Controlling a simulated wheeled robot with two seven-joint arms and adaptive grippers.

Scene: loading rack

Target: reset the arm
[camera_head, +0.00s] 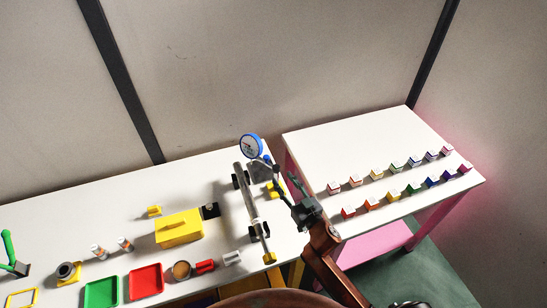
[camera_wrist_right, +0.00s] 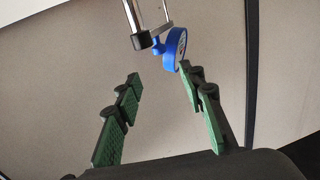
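My right arm reaches up from the bottom of the head view. Its gripper (camera_head: 286,186) is above the gap between the white workbench and the right table, near the gauge fixture. In the right wrist view the gripper (camera_wrist_right: 162,82) has its two green-padded fingers spread wide with nothing between the pads. The blue dial gauge (camera_head: 251,147) stands beyond the fingertips; it also shows in the right wrist view (camera_wrist_right: 174,48), partly behind the right fingertip. I cannot tell if they touch. My left gripper does not show in the head view.
The white workbench (camera_head: 90,205) holds a yellow box (camera_head: 179,228), a green tray (camera_head: 101,292), a red tray (camera_head: 147,281) and a metal shaft (camera_head: 246,195) on supports. The right white table (camera_head: 350,145) carries two rows of small coloured blocks; its back half is clear.

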